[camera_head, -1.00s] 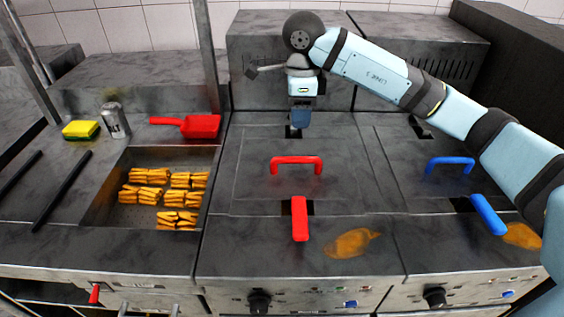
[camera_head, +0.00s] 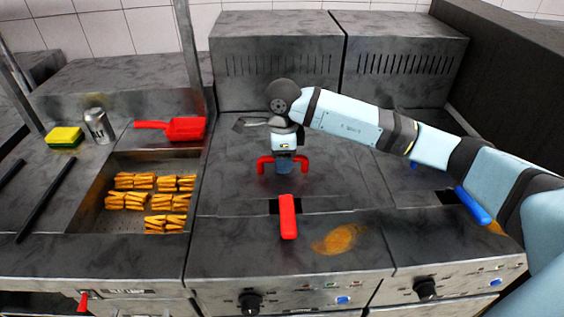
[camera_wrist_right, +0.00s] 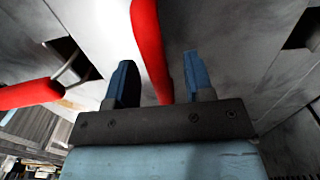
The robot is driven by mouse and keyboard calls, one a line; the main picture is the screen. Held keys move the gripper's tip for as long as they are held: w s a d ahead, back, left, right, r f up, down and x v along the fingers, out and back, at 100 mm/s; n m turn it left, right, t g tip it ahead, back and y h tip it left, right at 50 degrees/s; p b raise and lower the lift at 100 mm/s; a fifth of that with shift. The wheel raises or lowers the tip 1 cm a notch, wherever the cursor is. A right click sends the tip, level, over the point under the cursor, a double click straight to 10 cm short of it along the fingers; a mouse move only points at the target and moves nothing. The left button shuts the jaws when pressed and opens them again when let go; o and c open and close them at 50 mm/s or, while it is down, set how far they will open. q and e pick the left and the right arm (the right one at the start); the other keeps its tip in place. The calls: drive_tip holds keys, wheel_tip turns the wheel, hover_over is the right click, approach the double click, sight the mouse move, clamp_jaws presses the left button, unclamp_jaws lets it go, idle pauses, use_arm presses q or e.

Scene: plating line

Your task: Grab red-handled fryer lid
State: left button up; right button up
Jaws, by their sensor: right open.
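The fryer lid (camera_head: 235,190) is a flat grey metal cover on the middle fryer. Its red bridge-shaped handle (camera_head: 265,166) stands up from it, partly hidden behind my gripper in the head view. My right gripper (camera_head: 284,168) is at the middle of the handle in the head view. In the right wrist view its two blue fingers (camera_wrist_right: 156,80) are apart, and the red handle bar (camera_wrist_right: 148,45) runs into the space between them. Whether they touch the bar cannot be told. My left gripper is in neither view.
A red basket handle (camera_head: 288,217) sticks out in front of the lid. My right arm covers much of the blue-handled fryer (camera_head: 470,204) on the right. Left are a tray of fries (camera_head: 95,215), a red scoop (camera_head: 186,128), a can (camera_head: 98,126) and a sponge (camera_head: 65,137).

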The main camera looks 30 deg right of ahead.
drive_tip(key=shift+f, duration=0.2)
drive_tip(key=shift+c, duration=0.4)
clamp_jaws()
drive_tip(key=shift+r, duration=0.1)
drive_tip(key=shift+r, duration=0.15)
